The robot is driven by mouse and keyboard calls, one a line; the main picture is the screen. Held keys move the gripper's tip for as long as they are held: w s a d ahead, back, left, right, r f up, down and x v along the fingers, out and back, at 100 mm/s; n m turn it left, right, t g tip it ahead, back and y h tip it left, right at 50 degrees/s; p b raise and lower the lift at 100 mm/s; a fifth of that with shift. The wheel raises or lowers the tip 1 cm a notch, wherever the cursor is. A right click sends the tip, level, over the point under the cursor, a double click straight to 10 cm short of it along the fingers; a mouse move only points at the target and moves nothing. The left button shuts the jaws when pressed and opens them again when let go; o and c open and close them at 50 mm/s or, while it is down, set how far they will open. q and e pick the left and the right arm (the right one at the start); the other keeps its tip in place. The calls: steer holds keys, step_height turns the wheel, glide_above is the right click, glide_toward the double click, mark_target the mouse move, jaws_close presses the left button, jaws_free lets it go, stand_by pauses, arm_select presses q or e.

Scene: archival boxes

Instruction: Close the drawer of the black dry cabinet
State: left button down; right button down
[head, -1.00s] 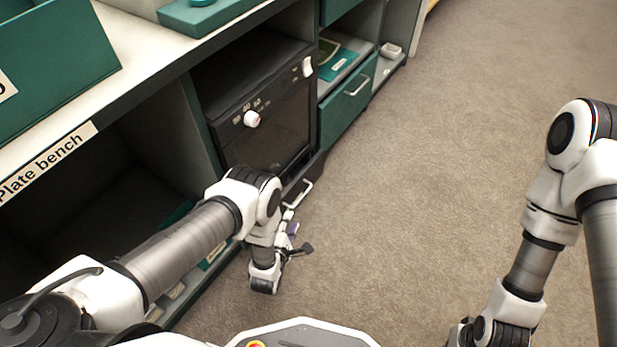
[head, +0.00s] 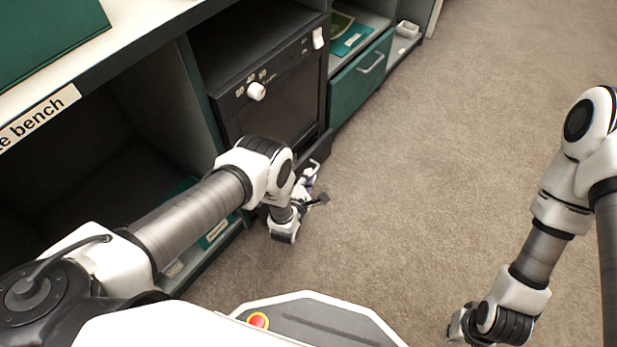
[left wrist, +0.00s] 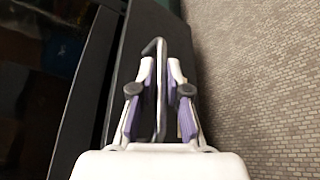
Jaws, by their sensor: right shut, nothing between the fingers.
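The black dry cabinet (head: 290,105) stands in the bench, its dark glass door closed. Its low drawer (head: 318,147) sticks out at the bottom and is part open; the left wrist view shows its black front (left wrist: 122,75). The pale bar handle (left wrist: 161,75) runs between the two purple-padded fingers of my left gripper (left wrist: 160,68). Whether the pads press on the bar is unclear. In the head view my left gripper (head: 308,185) is low beside the handle, partly hidden by its wrist. My right gripper (head: 458,328) is shut and empty over the floor, away from the cabinet.
A green drawer (head: 360,80) with a metal handle is right of the cabinet. An open dark bay lies to its left, under the bench top (head: 120,60). The carpet (head: 430,160) is clear to the right.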

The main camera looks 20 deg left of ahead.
arm_select(q)
steer(key=shift+a, duration=0.1)
steer(key=shift+w+a, duration=0.25)
steer(key=shift+a, duration=0.4)
steer(key=shift+w+a, duration=0.2)
steer(key=shift+a, duration=0.45)
steer(key=shift+w+a, duration=0.25)
steer(key=shift+a, duration=0.4)
steer(key=c, duration=1.2)
jaws_free()
glide_toward(297, 171)
steer(key=shift+s+a+f, duration=0.2)
steer(key=shift+s+f, duration=0.15)
steer(key=shift+f, duration=0.3)
